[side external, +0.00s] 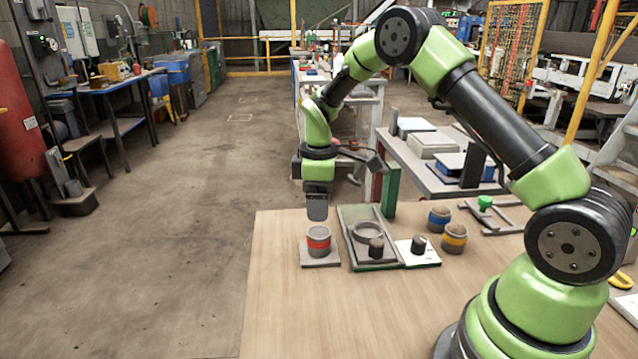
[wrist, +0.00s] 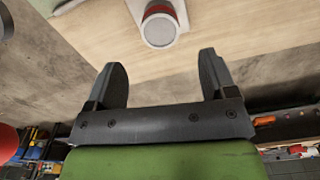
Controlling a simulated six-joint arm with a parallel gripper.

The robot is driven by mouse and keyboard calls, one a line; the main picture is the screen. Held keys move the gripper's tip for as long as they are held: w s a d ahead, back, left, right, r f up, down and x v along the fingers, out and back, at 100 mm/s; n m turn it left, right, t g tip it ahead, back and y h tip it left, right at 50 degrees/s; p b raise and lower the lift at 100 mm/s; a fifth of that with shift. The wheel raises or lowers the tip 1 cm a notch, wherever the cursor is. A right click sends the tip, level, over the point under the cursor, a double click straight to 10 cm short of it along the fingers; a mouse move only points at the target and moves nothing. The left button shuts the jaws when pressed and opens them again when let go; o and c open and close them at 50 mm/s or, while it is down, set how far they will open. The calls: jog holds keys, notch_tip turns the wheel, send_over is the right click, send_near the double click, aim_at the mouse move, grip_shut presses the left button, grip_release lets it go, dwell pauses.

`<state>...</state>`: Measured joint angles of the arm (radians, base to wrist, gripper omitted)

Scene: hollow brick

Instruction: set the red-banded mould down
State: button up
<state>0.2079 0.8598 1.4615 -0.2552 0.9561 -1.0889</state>
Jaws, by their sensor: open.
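The red-banded mould (side external: 319,242) stands upright on a small grey square plate (side external: 333,260) near the table's far left corner. In the wrist view the mould (wrist: 160,25) shows at the top, beyond the fingertips. My gripper (side external: 317,215) is above the mould in the side view, apart from it as far as I can tell. In the wrist view my gripper (wrist: 164,72) has its two fingers spread wide with nothing between them.
A green-edged tray (side external: 352,225) with a grey ring (side external: 368,232) lies right of the mould. A white plate with a black knob (side external: 418,245), a blue-banded mould (side external: 439,219) and a yellow-banded mould (side external: 454,238) are further right. The table's front left is clear.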

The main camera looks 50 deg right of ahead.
notch_tip(320, 180, up, 4)
notch_tip(320, 180, up, 9)
jog(key=m+t, duration=0.2)
jog(key=m, duration=0.1)
send_over(319, 232)
jog(key=s+a, duration=0.3)
jog(key=s, duration=0.1)
jog(key=s+a+r+m+t, duration=0.2)
jog(key=s+a+r, duration=0.1)
jog(key=s+r, duration=0.2)
jog(key=s+a+r+m+t+y, duration=0.1)
jog(key=s+a+m, duration=0.1)
jog(key=s, duration=0.4)
jog(key=s+a+m+t+y, duration=0.1)
jog(key=s+a+m+t, duration=0.1)
jog(key=s+m, duration=0.2)
jog(key=s, duration=0.3)
jog(key=shift+s+a+r, duration=0.2)
jog(key=shift+a+r, duration=0.05)
jog(key=shift+r, duration=0.15)
